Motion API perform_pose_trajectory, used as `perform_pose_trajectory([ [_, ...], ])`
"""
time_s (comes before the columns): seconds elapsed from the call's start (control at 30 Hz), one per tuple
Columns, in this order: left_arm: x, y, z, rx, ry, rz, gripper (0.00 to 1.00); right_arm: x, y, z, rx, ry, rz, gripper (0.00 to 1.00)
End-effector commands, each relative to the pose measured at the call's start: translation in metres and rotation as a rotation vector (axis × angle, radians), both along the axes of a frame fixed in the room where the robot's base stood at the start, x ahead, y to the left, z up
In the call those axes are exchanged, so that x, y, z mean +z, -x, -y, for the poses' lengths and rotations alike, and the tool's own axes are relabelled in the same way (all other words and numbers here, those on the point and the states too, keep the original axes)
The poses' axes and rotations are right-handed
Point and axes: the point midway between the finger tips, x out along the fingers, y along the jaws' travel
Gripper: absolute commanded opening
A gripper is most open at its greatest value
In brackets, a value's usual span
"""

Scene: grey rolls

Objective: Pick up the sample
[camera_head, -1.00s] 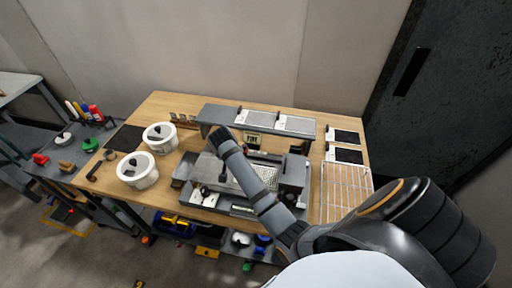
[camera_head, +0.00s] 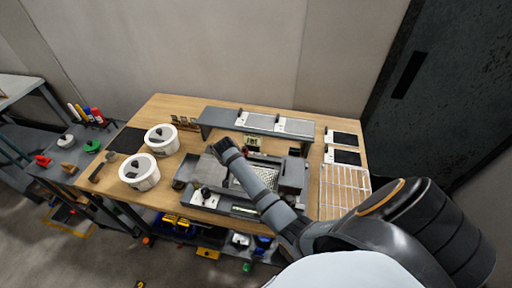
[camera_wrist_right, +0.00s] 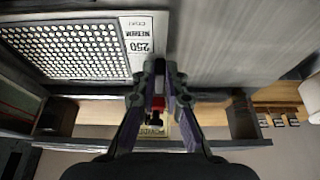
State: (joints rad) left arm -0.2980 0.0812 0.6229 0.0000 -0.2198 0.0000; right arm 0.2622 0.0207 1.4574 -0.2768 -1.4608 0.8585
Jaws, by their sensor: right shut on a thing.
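My right arm reaches in from the lower right in the head view, and its gripper (camera_head: 224,147) is over the grey apparatus (camera_head: 240,209) on the bench. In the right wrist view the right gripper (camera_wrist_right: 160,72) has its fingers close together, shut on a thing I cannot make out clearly. A small red part (camera_wrist_right: 158,103) shows between the fingers. A perforated plate (camera_wrist_right: 65,48) with a "250" label lies left of the fingertips, and a smooth grey surface (camera_wrist_right: 235,45) lies right. I cannot tell which thing is the sample. My left gripper is not in view.
Two white round pots (camera_head: 140,171) stand left on the wooden bench. A grey raised shelf (camera_head: 258,122) with white cards runs along the back. A wire rack (camera_head: 345,190) and dark pads (camera_head: 346,138) are at the right. Bins with coloured parts sit below the front edge.

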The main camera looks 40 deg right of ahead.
Motion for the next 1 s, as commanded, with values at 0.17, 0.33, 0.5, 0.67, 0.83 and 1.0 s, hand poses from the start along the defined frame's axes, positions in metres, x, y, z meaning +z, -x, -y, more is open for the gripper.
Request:
perform_pose_trajectory([
  [0.17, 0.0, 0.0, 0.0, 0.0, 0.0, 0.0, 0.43, 0.0, 0.0, 0.0, 0.0, 0.0, -0.001, 0.0],
  [0.33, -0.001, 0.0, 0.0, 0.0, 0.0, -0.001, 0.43, 0.006, 0.0, 0.0, 0.0, 0.0, 0.0, 0.0],
  [0.5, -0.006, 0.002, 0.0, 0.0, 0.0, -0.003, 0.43, 0.03, -0.001, 0.0, 0.0, 0.0, 0.003, 0.0],
  [0.67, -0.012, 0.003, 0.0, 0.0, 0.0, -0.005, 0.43, 0.065, -0.001, 0.0, 0.001, 0.0, 0.006, 0.0],
  [0.83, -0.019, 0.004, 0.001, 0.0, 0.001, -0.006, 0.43, 0.104, -0.001, 0.0, -0.001, 0.001, 0.005, 0.0],
  [1.0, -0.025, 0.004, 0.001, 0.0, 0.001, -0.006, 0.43, 0.141, -0.001, 0.0, -0.001, 0.001, 0.005, 0.0],
])
